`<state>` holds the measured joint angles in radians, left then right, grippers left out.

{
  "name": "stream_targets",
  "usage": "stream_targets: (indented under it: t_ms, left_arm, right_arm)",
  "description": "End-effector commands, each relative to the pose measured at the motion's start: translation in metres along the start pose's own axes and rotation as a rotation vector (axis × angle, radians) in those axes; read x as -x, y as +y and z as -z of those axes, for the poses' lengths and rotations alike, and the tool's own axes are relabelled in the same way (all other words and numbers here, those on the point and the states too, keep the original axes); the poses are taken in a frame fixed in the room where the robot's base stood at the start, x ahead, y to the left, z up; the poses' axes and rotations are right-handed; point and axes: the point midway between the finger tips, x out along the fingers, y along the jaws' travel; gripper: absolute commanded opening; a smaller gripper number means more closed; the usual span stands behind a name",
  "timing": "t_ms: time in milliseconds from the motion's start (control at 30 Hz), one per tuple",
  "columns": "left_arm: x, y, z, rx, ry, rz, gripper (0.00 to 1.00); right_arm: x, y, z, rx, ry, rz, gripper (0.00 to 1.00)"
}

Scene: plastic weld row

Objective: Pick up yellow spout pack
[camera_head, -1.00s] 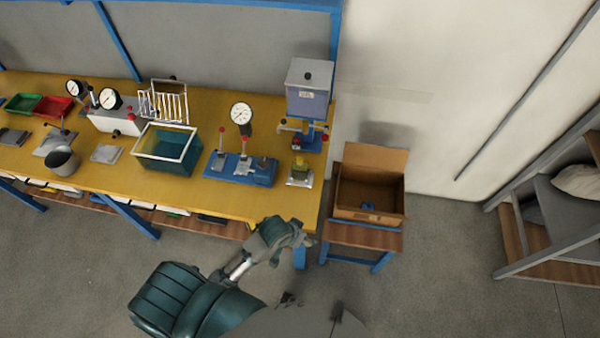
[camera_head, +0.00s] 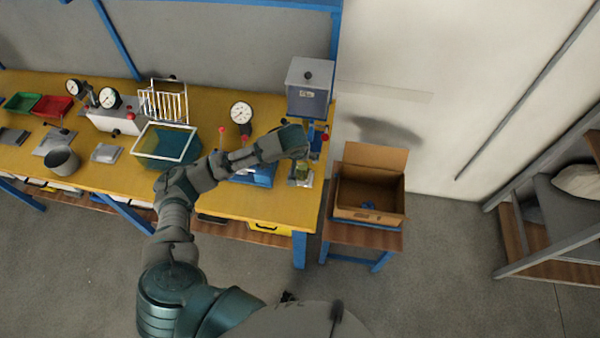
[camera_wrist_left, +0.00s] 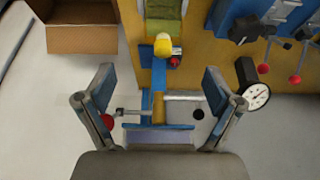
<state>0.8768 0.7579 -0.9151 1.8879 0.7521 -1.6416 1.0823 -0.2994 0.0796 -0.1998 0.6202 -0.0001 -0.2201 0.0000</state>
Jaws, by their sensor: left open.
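The yellow spout pack (camera_head: 303,171) stands near the right end of the yellow workbench, on a small metal plate, and looks olive-green with a yellow top. In the left wrist view its bright yellow part (camera_wrist_left: 162,46) shows beyond the fingertips, near the middle. My left gripper (camera_wrist_left: 157,82) is open and empty, its two fingers spread apart with the pack not between them. In the head view my left arm reaches over the bench and its hand (camera_head: 290,141) is above and beside the pack; the fingers cannot be made out there. My right gripper is not in view.
A blue press with a grey box (camera_head: 308,88) stands just behind the pack. A blue fixture (camera_head: 250,174) with a gauge (camera_head: 241,112) is to its left, partly behind my arm. An open cardboard box (camera_head: 368,190) sits on a stand right of the bench. A teal bin (camera_head: 165,146) is further left.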

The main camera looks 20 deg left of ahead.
Motion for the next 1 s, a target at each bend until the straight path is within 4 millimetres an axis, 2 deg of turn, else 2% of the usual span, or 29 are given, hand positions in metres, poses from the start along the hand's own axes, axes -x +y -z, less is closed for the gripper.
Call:
stream_targets:
  t_ms: [100,300,567,800,1000]
  left_arm:
    - [-0.031,0.000,-0.001,0.000,-0.003,0.002,0.92]
    - [-0.070,0.000,0.000,-0.001,0.000,-0.001,0.92]
    - [-0.092,-0.001,0.000,-0.003,0.002,-0.001,0.92]
    - [-0.129,-0.006,0.000,-0.003,0.001,-0.001,0.92]
    - [-0.137,-0.006,0.000,-0.004,0.003,-0.002,0.92]
  right_arm:
    - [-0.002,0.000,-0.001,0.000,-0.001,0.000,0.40]
    - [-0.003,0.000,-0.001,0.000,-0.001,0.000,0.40]
    - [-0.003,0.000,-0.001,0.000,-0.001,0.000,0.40]
    - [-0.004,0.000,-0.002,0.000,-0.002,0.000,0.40]
    - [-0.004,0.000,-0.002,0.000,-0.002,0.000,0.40]
